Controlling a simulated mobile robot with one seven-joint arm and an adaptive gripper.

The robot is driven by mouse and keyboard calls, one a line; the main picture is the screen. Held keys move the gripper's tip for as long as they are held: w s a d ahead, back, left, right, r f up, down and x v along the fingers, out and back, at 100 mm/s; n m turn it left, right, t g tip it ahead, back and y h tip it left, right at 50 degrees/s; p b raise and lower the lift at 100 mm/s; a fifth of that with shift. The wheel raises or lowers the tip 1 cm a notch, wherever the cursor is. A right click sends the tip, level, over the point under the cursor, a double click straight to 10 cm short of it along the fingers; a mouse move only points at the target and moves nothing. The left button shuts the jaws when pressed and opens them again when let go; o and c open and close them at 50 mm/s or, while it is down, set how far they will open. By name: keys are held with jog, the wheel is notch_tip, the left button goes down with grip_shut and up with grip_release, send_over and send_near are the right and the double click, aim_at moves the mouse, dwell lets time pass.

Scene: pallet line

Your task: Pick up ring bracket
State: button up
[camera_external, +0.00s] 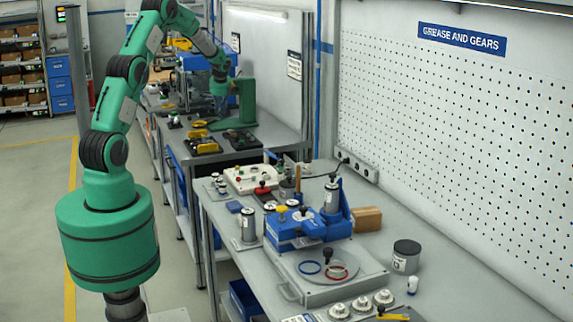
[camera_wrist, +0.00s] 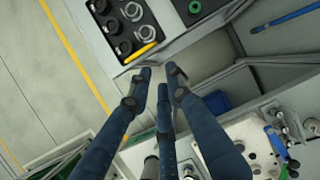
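In the wrist view, grey metal rings (camera_wrist: 146,33) lie in a dark tray (camera_wrist: 112,42) at the top, beyond my fingertips. I cannot tell for certain which piece is the ring bracket. My gripper (camera_wrist: 160,76) has three dark blue fingers; their tips are apart with nothing held between them. In the external view, my gripper (camera_external: 221,74) hangs above the far bench, and its fingers are too small to read there. A blue ring (camera_external: 310,267) and a red ring (camera_external: 335,271) lie on a round plate on the near bench.
A green stand (camera_external: 243,103) rises close to my gripper on the far bench. Black and yellow trays (camera_external: 205,146) lie in front of it. The near bench holds a blue fixture (camera_external: 300,230), a dark-lidded can (camera_external: 406,256) and a wooden block (camera_external: 367,218). A pegboard wall (camera_external: 470,110) stands at right.

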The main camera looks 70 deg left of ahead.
jog(key=s+a+f+m+p, duration=0.1)
jog(key=s+a+f+m, duration=0.1)
jog(key=s+a+f, duration=0.2)
jog(key=a+f, duration=0.3)
jog(key=a, duration=0.1)
jog(key=shift+a+g, duration=0.3)
jog(key=shift+a, duration=0.05)
jog(key=shift+f, duration=0.1)
jog(key=x, duration=0.8)
jog(key=shift+f, duration=0.15)
jog(key=shift+f, duration=0.1)
jog(key=shift+b+x, duration=0.4)
jog(key=shift+x, duration=1.35)
jog(key=shift+w+a+f, duration=0.1)
jog(key=shift+a+f, duration=0.05)
jog(key=shift+f, duration=0.65)
